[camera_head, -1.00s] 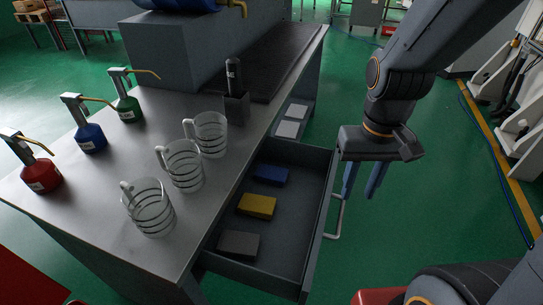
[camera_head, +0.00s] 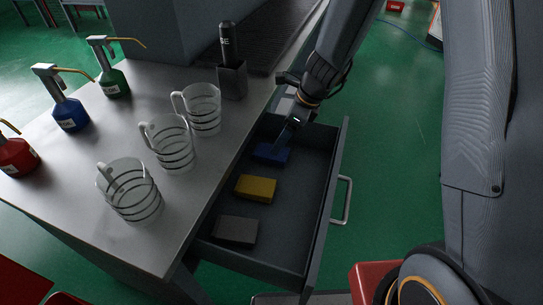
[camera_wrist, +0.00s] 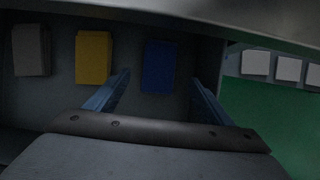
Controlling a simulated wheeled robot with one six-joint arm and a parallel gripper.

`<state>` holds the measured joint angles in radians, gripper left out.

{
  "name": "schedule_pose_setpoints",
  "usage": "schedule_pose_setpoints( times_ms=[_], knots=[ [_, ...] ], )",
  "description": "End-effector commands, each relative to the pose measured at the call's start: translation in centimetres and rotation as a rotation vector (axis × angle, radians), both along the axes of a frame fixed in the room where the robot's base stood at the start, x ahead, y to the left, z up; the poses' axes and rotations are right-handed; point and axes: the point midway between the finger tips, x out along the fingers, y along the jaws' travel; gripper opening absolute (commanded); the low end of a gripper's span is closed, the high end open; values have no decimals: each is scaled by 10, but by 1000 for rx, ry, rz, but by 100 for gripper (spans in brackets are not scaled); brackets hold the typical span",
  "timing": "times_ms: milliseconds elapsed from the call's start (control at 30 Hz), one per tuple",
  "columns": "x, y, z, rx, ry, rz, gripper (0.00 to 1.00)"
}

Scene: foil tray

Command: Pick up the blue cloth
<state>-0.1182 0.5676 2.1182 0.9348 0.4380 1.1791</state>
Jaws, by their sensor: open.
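The blue cloth (camera_head: 271,153) is a folded block lying at the far end of the open drawer (camera_head: 290,225). My gripper (camera_head: 289,138) reaches down into the drawer at that end, its fingers overlapping the cloth's right side in the head view. In the wrist view the blue cloth (camera_wrist: 159,66) lies ahead, between the lines of the two spread fingers of my gripper (camera_wrist: 163,88). The jaws are open and hold nothing. Contact between a finger and the cloth cannot be told.
A yellow cloth (camera_head: 256,188) and a grey cloth (camera_head: 235,231) lie in the same drawer, nearer the camera. Several glass jugs (camera_head: 170,143) and pump cans (camera_head: 66,104) stand on the metal bench (camera_head: 90,190). The drawer walls stand close around my gripper.

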Motion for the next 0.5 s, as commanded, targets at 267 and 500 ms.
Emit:
schedule_pose_setpoints(
  times_ms=[267,500],
  knots=[
    [3,11,-27,2,4,-6,75],
    [6,23,-58,2,4,-3,75]
  ],
)
